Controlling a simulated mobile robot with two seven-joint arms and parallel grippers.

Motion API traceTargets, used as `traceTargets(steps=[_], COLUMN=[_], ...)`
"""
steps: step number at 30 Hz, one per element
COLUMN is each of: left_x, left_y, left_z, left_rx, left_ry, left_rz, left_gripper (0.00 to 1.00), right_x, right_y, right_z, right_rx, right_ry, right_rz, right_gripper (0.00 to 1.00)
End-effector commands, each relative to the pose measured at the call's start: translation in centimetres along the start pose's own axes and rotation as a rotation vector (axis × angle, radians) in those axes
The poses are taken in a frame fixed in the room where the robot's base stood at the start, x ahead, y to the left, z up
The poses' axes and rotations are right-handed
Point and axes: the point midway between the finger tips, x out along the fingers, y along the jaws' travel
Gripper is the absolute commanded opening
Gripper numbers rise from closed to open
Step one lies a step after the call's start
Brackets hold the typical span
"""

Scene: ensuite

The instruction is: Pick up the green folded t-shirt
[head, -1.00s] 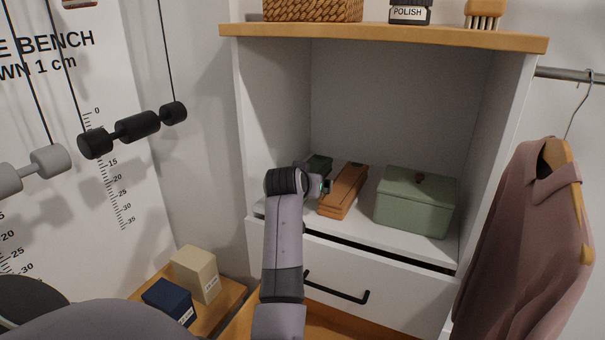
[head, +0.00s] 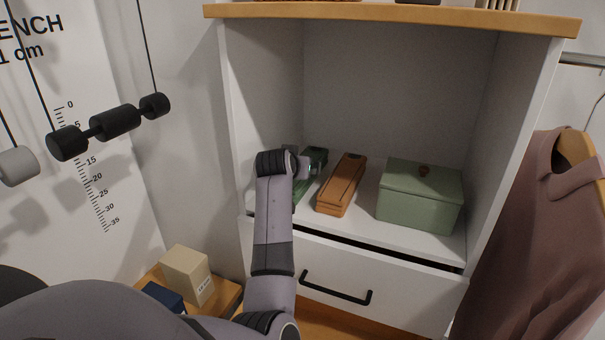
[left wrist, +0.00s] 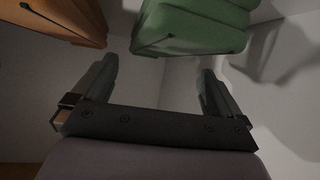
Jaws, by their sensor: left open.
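The green folded t-shirt (head: 302,190) lies on the cabinet's shelf at its left side, partly hidden behind my left arm in the head view. In the left wrist view the green t-shirt (left wrist: 195,27) is a rounded, layered bundle at the top, beyond the fingertips and a little right of centre. My left gripper (left wrist: 158,74) is open, with nothing between its fingers. Its fingers are apart from the t-shirt in that view. In the head view the wrist hides most of the gripper. My right gripper is not in view.
An orange-brown folded item (head: 342,185) lies just right of the t-shirt; it also shows in the left wrist view (left wrist: 55,20). A green lidded box (head: 420,197) stands further right. The cabinet's left wall (head: 262,100) is close to my arm. A drawer (head: 400,292) is below.

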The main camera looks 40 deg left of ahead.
Motion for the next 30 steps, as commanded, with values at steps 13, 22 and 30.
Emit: traceTargets(steps=[13, 22, 30], left_x=[4.5, 5.0, 5.0], left_y=[0.2, 0.2, 0.3], left_z=[0.1, 0.1, 0.1], left_rx=[-0.001, -0.001, -0.001], left_ry=[0.000, 0.000, 0.000], left_rz=[-0.001, -0.001, 0.000], left_gripper=[1.00, 1.00, 0.49], right_x=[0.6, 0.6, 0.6], right_y=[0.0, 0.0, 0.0], right_z=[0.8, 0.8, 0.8], right_rx=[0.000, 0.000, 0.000], right_ry=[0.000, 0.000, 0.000], right_rz=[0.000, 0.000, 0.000], right_gripper=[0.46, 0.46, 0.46])
